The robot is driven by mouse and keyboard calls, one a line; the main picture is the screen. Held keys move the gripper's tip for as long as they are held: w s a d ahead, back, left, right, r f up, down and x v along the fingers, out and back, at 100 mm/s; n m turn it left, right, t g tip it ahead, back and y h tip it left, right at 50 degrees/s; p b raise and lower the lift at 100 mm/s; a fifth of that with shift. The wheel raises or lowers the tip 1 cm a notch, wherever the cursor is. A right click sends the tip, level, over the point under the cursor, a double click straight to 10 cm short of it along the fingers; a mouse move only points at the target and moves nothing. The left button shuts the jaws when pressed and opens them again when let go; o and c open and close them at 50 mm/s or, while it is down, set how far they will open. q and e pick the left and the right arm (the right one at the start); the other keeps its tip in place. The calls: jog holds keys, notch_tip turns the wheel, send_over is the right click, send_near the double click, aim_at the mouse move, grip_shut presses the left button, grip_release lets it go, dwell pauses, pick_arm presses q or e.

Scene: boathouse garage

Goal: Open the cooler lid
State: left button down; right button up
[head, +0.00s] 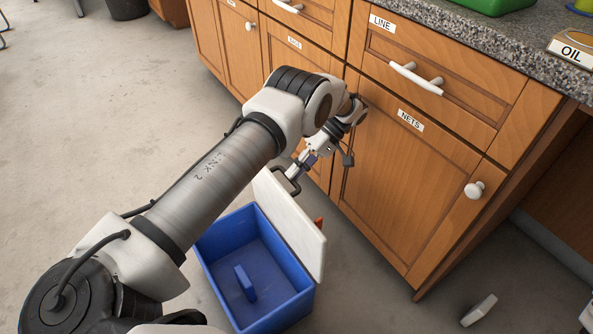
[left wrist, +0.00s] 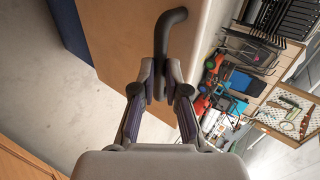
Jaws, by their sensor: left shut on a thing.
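The blue cooler (head: 213,268) stands on the floor in front of the cabinets. Its white lid (head: 292,228) is swung up and stands steeply along the cooler's cabinet side, so the inside is open to view. My left gripper (head: 298,173) is at the lid's upper edge, shut on the dark lid handle (head: 287,182). In the left wrist view, both fingers (left wrist: 160,80) close on the black bent handle (left wrist: 172,18), beside the pale lid face (left wrist: 118,35). My left arm covers part of the cooler's left side. My right gripper is not in view.
A small blue block (head: 245,283) lies inside the cooler. A wooden cabinet (head: 400,185) with white knobs stands close behind the lid. A small white object (head: 478,310) lies on the floor at the right. The floor at the left (head: 90,120) is clear.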

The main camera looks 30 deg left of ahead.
pick_arm(q)
jog(key=shift+s+d+f, duration=0.15)
jog(key=shift+s+f, duration=0.15)
jog(key=shift+f, duration=0.35)
jog(key=c, duration=1.2)
grip_release()
jog(key=shift+f, duration=0.1)
notch_tip(320, 180, up, 10)
jog(key=shift+w+r, duration=0.1)
jog(key=shift+w, duration=0.05)
